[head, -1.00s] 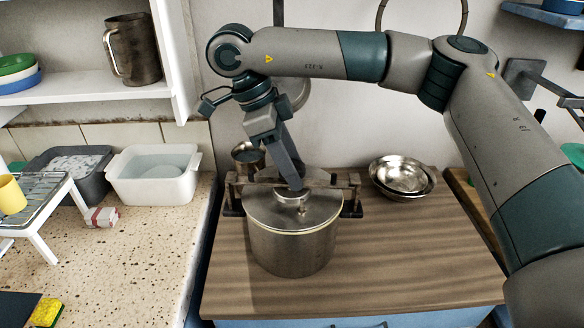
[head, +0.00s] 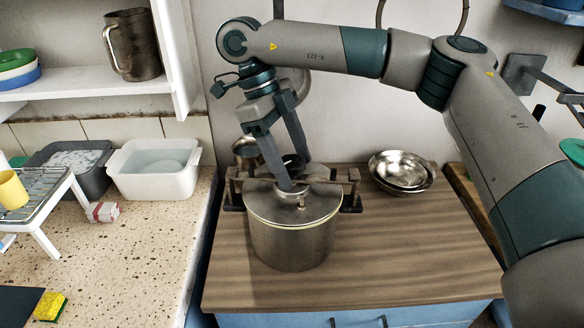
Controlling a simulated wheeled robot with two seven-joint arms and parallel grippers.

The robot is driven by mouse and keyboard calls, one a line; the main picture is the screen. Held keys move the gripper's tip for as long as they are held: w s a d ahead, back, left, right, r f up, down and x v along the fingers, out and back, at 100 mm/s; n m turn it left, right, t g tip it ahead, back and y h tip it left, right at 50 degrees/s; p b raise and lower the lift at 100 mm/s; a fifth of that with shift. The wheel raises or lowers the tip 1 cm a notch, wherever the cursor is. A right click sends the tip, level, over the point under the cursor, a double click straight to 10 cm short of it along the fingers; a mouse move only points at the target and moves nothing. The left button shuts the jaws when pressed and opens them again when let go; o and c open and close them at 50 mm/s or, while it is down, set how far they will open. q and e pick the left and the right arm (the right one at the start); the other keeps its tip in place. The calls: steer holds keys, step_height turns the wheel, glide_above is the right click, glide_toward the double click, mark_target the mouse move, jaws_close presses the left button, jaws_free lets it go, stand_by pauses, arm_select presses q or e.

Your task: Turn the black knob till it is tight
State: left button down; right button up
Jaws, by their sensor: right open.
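A steel pot (head: 292,246) with a flat metal lid (head: 318,207) stands on the wooden counter. A brownish metal clamp bar (head: 346,190) runs behind and across the lid. A dark round part that looks like the black knob (head: 292,161) shows above the bar, partly hidden by my fingers. My right gripper (head: 295,174) points down there with its two fingers apart, one on each side of the dark part as seen from here. I cannot tell whether either finger touches it. My left gripper is not in view.
Nested steel bowls (head: 402,170) stand at the back right of the wooden counter (head: 400,245). A white basin (head: 154,170), a grey tub (head: 70,160) and a white rack (head: 40,190) stand on the speckled counter at left. The wooden counter's front is clear.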

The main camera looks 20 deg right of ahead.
steer(key=n+t, duration=0.1)
steer(key=n, duration=0.2)
steer(key=shift+h, duration=0.4)
steer(key=n+t, duration=0.1)
steer(key=n, duration=0.2)
steer(key=shift+f+n+h, duration=0.1)
steer(key=shift+n+h, duration=0.2)
steer(key=shift+n, duration=0.1)
steer(key=n+t+b, duration=0.1)
steer(key=n, duration=0.2)
steer(key=n+t+b, duration=0.1)
steer(key=n+b, duration=0.1)
steer(key=shift+f+n+t, duration=0.1)
steer(key=shift+n+t, duration=0.2)
steer(key=shift+n, duration=0.1)
steer(key=shift+n+t+b, duration=0.4)
steer(key=shift+n+b, duration=0.2)
steer(key=shift+n, duration=0.5)
steer(key=shift+r+n+y, duration=0.2)
steer(key=shift+n+y, duration=0.4)
steer(key=shift+n, duration=0.1)
steer(key=shift+c, duration=0.4)
